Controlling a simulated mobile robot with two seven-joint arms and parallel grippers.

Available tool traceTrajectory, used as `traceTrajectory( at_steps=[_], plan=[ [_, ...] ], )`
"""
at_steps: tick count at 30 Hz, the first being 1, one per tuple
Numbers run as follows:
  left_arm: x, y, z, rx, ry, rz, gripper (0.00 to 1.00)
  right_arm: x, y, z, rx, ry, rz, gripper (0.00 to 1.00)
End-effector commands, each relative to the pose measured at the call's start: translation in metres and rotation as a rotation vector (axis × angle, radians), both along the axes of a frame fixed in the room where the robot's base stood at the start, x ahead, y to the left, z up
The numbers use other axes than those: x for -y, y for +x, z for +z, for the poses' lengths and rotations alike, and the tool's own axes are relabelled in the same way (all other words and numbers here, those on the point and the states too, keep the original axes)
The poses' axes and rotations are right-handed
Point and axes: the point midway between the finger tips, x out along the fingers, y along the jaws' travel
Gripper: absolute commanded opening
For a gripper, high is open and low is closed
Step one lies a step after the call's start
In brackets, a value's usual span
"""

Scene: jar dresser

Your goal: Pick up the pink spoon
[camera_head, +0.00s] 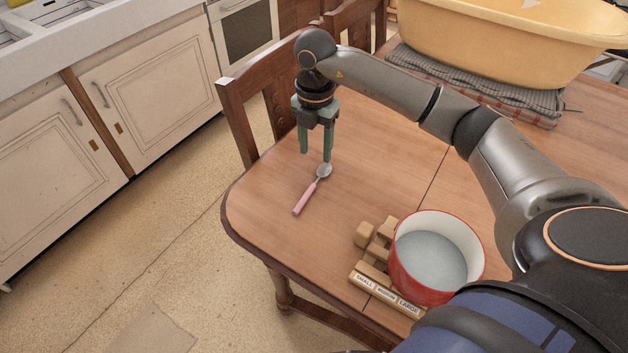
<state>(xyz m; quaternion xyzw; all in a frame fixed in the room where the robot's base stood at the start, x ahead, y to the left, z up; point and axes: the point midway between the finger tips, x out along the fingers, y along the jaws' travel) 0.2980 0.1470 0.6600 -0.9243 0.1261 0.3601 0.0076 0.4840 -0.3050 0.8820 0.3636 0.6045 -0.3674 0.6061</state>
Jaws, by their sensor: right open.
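The pink spoon (306,196) lies on the wooden table (360,180) near its left edge. Its pink handle points toward the lower left, and its metal bowl (324,170) points toward the upper right. My right gripper (315,156) points down with its two green fingers apart and nothing between them. The fingertips appear just above and behind the spoon's bowl; the exact height is hard to tell. My left gripper is not in view.
A red pot (405,277) with a white inside and small wooden blocks (364,234) stand at the table's front. A yellow tub (490,40) sits on folded cloth (480,85) at the back right. A wooden chair (235,105) stands against the table's far left side.

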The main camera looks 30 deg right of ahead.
Motion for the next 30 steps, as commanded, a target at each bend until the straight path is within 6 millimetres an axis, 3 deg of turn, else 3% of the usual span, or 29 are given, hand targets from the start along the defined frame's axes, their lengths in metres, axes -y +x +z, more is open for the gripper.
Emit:
traceTrajectory(
  at_steps=[6, 13, 21, 30],
  plan=[
    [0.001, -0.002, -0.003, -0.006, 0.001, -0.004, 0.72, -0.002, 0.0, -0.038, -0.003, 0.003, 0.004, 0.54],
    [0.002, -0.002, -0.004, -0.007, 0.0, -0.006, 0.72, -0.004, -0.001, -0.056, -0.001, 0.005, 0.006, 0.54],
    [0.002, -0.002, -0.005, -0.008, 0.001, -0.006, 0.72, -0.008, -0.001, -0.094, -0.001, 0.005, 0.006, 0.54],
    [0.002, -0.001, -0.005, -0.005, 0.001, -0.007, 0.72, -0.007, -0.001, -0.1, 0.002, 0.005, 0.007, 0.54]
  ],
)
